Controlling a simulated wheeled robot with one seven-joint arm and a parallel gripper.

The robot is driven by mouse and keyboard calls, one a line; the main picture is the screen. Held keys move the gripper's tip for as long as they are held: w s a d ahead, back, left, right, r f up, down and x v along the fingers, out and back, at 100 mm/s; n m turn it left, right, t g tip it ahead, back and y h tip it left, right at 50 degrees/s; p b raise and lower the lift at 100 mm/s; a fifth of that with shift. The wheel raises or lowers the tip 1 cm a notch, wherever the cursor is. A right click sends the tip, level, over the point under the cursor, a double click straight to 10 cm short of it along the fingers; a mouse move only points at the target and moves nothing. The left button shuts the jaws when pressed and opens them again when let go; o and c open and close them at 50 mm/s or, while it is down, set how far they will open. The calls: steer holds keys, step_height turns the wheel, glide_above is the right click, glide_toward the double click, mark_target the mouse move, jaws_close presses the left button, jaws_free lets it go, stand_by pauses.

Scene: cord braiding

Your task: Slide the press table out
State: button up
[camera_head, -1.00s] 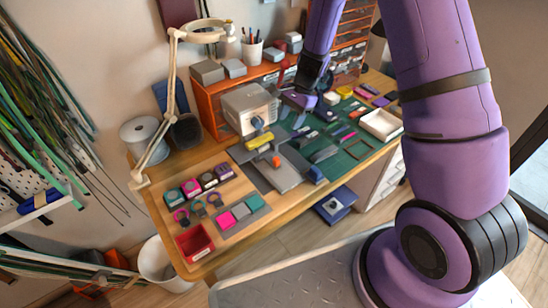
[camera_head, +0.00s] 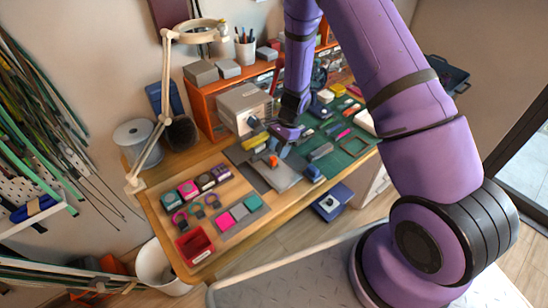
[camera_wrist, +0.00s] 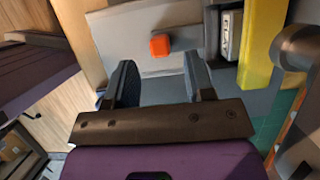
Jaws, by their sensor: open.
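The press (camera_head: 243,105) is a light grey machine on the desk, in front of the orange shelf. A flat grey plate, which looks like the press table (camera_head: 283,178), lies in front of it with a small orange block (camera_head: 272,161) on it. In the wrist view the orange block (camera_wrist: 159,45) shows just beyond and between my fingertips, on the pale plate (camera_wrist: 118,38). My gripper (camera_wrist: 160,72) is open and nothing shows between its fingers. In the head view my gripper (camera_head: 283,140) is close to the plate, partly hiding its back part.
A yellow bar (camera_wrist: 261,45) stands right of my fingers in the wrist view. A green mat (camera_head: 345,150) with several small tools lies to the right. A red tray (camera_head: 195,245) and colored pieces lie at the desk's front left. A lamp (camera_head: 165,100) stands at the left.

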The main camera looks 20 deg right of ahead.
mark_target(274, 157)
steer(key=shift+x, duration=2.1)
steer(key=shift+c, duration=0.2)
